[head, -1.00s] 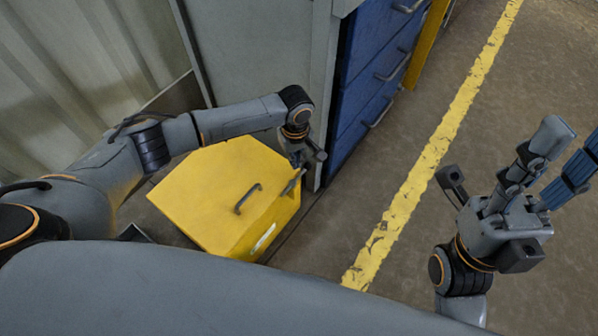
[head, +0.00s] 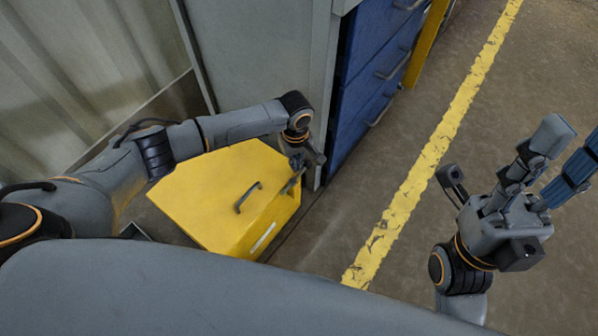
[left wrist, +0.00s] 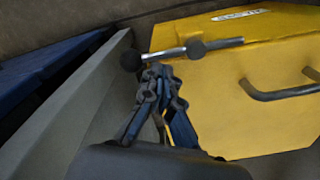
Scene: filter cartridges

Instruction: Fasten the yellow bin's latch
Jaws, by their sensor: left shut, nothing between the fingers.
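The yellow bin (head: 215,195) stands on the floor below my left arm, its lid down. Its latch (head: 291,184) is a grey metal lever at the bin's right side, partly hidden by my left gripper (head: 306,163). In the left wrist view the latch bar (left wrist: 222,43) lies across the bin's edge, with dark round knobs. The left gripper (left wrist: 160,73) is shut and empty, its fingertips close to the bar; I cannot tell if they touch it. My right gripper (head: 575,138) is open and empty, far right above the floor.
The bin has a dark lid handle (head: 247,198) and a white label (head: 263,238). A grey cabinet side (head: 265,60) and blue drawers (head: 375,75) stand right behind it. A corrugated wall is at left. The floor with a yellow line (head: 430,155) is free to the right.

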